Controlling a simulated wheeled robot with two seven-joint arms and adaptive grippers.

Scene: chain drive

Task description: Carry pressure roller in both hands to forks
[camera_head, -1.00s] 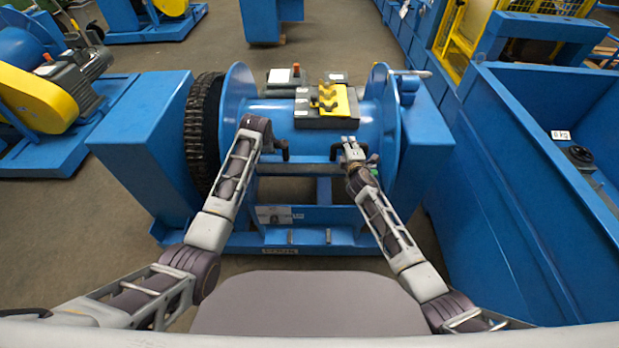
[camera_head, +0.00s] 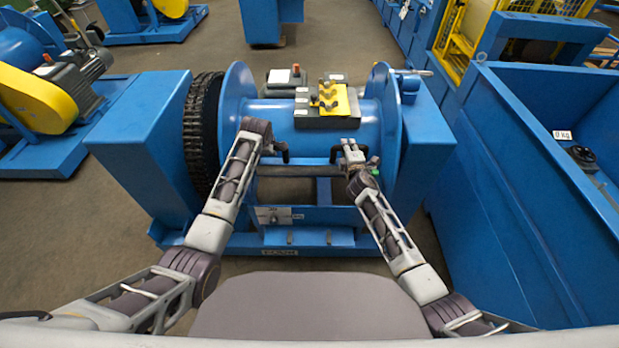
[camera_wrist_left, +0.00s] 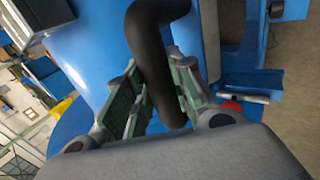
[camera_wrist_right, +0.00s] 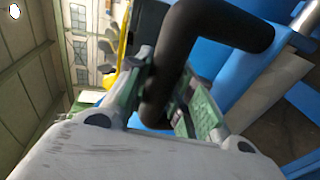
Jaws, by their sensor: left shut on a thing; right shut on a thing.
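A grey bar that looks like the pressure roller (camera_head: 300,170) lies level across the front of the blue drum, between my two hands. My left gripper (camera_head: 279,151) is shut on a black bent handle, which shows between its green pads in the left wrist view (camera_wrist_left: 153,60). My right gripper (camera_head: 341,152) is shut on a similar black handle, seen in the right wrist view (camera_wrist_right: 180,60).
The blue drum (camera_head: 285,125) carries a yellow-and-black plate (camera_head: 334,99) on a grey box. A black chain wheel (camera_head: 200,130) and blue housing (camera_head: 140,130) stand left. A large blue bin (camera_head: 510,170) stands close on the right.

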